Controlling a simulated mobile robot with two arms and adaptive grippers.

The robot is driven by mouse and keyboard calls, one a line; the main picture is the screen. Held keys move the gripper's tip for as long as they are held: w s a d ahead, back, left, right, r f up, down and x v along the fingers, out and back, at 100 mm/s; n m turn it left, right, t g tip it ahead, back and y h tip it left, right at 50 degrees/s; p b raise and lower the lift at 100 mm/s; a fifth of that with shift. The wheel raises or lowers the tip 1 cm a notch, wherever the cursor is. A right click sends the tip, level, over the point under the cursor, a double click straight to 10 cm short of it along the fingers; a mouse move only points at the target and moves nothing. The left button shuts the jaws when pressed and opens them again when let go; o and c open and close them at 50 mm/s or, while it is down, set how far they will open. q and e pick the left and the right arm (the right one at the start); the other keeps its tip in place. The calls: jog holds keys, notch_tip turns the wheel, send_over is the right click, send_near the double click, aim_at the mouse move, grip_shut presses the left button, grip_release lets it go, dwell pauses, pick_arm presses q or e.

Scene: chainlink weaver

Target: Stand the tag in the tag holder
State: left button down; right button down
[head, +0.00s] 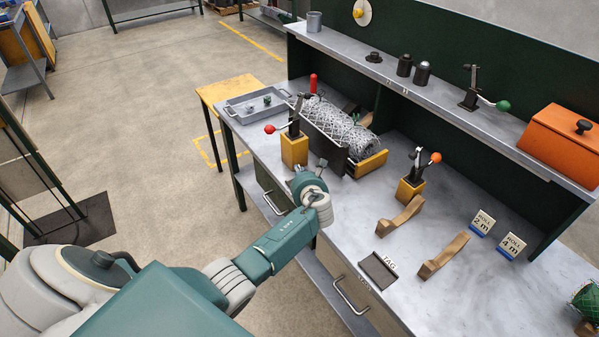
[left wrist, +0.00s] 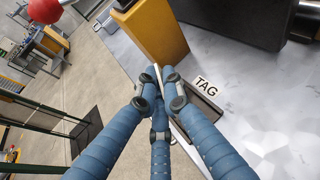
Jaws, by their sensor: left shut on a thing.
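My left gripper (head: 319,171) is over the bench's front edge in the head view, its fingers mostly hidden by my own wrist. In the left wrist view its blue fingers (left wrist: 161,88) are closed together on a thin pale piece (left wrist: 157,73), seen nearly edge-on. It appears to be the tag; its face is hidden. The dark tag holder (head: 378,271), with a white TAG label, lies on the bench near the front edge, to the right of and apart from the gripper. It also shows right of the fingers in the left wrist view (left wrist: 205,110). My right gripper is not in view.
A yellow clamp block (head: 294,150) and a mesh roll (head: 335,122) in a dark trough stand beyond the gripper. A second clamp block (head: 409,190) and wooden cradles (head: 443,255) stand near the holder. ROLL signs (head: 482,222) stand farther right. Bare bench lies between them.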

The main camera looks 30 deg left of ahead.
pick_arm(q)
jog(key=c, duration=1.9)
grip_release()
jog(key=shift+r+p, duration=0.25)
jog(key=shift+p, duration=0.05)
jog(key=v, duration=1.2)
jog(key=shift+f, duration=0.2)
jog(key=shift+s, duration=0.1)
